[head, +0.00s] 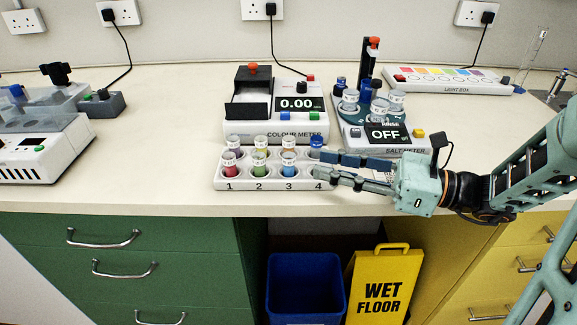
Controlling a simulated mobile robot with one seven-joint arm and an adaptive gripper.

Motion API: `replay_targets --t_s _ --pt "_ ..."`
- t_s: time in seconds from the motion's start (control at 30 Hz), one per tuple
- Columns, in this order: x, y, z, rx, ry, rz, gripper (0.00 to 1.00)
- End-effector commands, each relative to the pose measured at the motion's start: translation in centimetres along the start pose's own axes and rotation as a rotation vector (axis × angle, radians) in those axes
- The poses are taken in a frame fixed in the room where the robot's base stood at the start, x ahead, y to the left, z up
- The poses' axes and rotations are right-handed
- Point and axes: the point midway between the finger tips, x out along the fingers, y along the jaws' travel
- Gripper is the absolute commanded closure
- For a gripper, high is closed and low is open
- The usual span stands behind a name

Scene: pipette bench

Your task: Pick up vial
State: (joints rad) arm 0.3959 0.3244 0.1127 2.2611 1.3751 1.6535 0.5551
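The white numbered rack (220,185) stands near the front of the bench and holds several small vials. A red vial (230,168) is at 1, a green vial (259,168) at 2 and a blue vial (288,169) at 3. More vials stand behind them, including one with a blue top (316,141) at the back right of the rack. My gripper (316,164) reaches in from the right over the 4 end of the rack. Its two fingers are apart, with no vial seen between them. The fingers hide part of the rack near 4.
The colour meter (290,127) stands right behind the rack. The salt meter (398,150), with vials on its round holder, is behind my gripper. A light box (448,82) lies at the back right. The bench left of the rack (160,150) is clear.

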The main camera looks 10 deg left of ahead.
Motion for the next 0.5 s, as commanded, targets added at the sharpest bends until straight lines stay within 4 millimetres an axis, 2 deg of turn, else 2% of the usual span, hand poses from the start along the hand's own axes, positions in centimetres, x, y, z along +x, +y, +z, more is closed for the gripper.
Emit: replay_targets --t_s 0.1,0.33,0.5 --pt "1.9 0.1 -0.2 -0.001 0.001 0.004 0.74" --pt "3.7 0.1 -0.2 -0.001 0.002 0.003 0.74" --pt "6.3 0.3 -0.2 -0.003 0.002 0.006 0.74"
